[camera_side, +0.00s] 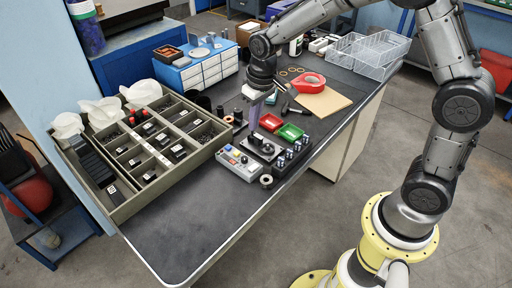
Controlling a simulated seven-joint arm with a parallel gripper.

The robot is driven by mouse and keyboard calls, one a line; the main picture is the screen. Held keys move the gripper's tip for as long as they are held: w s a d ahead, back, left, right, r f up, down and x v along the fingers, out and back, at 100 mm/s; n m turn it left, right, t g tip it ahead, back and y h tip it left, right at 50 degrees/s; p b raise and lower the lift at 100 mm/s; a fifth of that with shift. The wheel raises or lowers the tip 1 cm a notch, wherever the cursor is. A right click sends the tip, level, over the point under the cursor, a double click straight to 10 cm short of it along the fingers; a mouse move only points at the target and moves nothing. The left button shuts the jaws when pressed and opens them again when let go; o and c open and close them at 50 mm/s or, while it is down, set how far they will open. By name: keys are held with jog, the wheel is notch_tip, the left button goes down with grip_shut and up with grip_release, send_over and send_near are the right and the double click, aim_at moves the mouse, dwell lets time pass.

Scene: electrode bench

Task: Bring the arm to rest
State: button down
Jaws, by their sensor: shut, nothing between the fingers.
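My gripper (254,128) is shut and points down above the bench, over a dark block fixture (262,146) in the middle of the work area. No object shows between its fingers. Whether the fingertips touch the fixture cannot be told from this view. My arm reaches in from the right side of the picture, raised over the bench edge. The dark bench top (180,235) is under the gripper.
A large compartment tray (124,208) lies to the left. The front bench top is clear.

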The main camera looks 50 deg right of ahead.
jog(key=s+d+r+t, duration=0.2)
jog(key=s+r+t, duration=0.2)
jog(key=s+r, duration=1)
jog(key=s+f, duration=0.1)
jog(key=s, duration=1)
jog(key=shift+s+d, duration=0.2)
jog(key=shift+d, duration=0.05)
